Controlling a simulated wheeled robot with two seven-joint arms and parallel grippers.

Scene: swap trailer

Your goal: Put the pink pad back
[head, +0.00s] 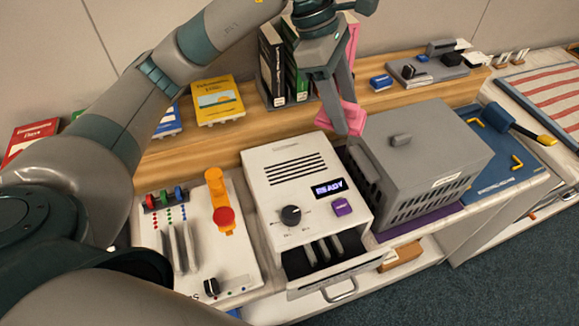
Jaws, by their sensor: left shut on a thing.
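The pink pad (352,117) is at the fingertips of my left gripper (341,122), which is shut on it. The gripper points down and hangs above the gap between the white READY machine and the grey vented box. The fingers hide part of the pad. I cannot tell whether the pad touches anything below it. A taller pink strip (353,38) shows behind the gripper by the books; I cannot tell what it is. My right gripper is not in view.
The white machine (285,178) has an open slotted front drawer (335,272). The grey vented box (424,150) stands to its right on a purple mat (400,224). A lever panel (150,232) is left. Upright books (272,65) stand behind. A blue board (505,160) lies right.

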